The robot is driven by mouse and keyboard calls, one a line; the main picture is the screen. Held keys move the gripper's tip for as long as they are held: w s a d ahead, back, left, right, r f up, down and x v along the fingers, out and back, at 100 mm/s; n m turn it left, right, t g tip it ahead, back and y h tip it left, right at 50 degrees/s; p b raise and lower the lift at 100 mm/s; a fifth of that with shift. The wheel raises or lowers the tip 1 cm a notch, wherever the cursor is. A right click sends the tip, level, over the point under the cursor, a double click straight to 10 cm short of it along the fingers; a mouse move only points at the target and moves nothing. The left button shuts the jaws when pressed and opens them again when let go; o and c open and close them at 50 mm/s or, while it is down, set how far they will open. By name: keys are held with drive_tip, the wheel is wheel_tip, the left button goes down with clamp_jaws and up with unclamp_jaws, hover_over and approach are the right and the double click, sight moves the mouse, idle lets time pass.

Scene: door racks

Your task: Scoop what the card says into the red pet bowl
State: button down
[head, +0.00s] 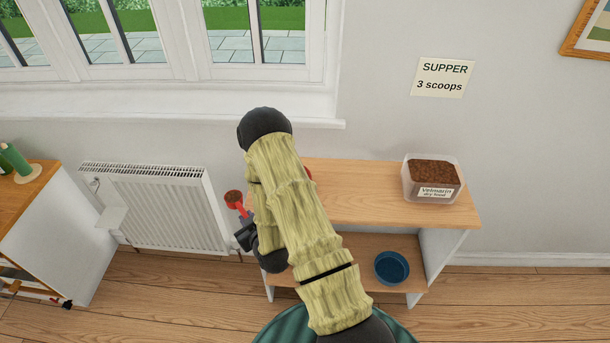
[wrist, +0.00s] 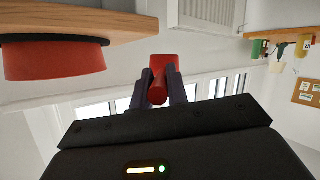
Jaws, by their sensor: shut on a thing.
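The card (head: 442,78) on the wall reads "SUPPER 3 scoops". A clear tub (head: 436,194) of brown dry food, labelled "Vetmarin dry food", stands at the right of the shelf top. My gripper (head: 243,217) is left of the shelf unit, shut on the red scoop (head: 234,199). The scoop's inside looks brown; it is too small to tell how full it is. In the wrist view the scoop (wrist: 159,82) sits between the fingers (wrist: 159,88). The red pet bowl (wrist: 55,60) appears upside down there, on the shelf top. In the head view my arm hides nearly all of it.
The shelf top (head: 365,198) is clear between my arm and the tub. A blue bowl (head: 391,267) sits on the lower shelf. A white radiator (head: 155,208) is left of my gripper, under the window. A wooden-topped cabinet (head: 40,215) stands at far left.

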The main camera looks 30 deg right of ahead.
drive_tip(key=shift+n+y, duration=0.4)
drive_tip(key=w+d+r+b, duration=0.1)
drive_tip(key=d+b, duration=0.1)
drive_tip(key=d, duration=0.1)
drive_tip(key=w+d+r+b, duration=0.1)
drive_tip(key=d+b, duration=0.2)
drive_tip(key=w+d+r+b, duration=0.1)
drive_tip(key=d+b, duration=0.1)
drive_tip(key=b, duration=0.1)
drive_tip(key=shift+w+d+r, duration=0.35)
drive_tip(key=shift+d, duration=0.05)
drive_tip(key=s+d+r+b, duration=0.2)
drive_tip(key=d+b, duration=0.1)
drive_tip(key=d, duration=0.2)
drive_tip(key=s+d+r+b, duration=0.2)
drive_tip(key=d+b, duration=0.2)
drive_tip(key=d, duration=0.1)
drive_tip(key=shift+s+d+r, duration=0.15)
drive_tip(key=shift+d+r, duration=0.1)
drive_tip(key=shift+r, duration=0.1)
drive_tip(key=shift+a+m+p, duration=0.15)
drive_tip(key=shift+m+p, duration=0.15)
drive_tip(key=shift+p, duration=0.1)
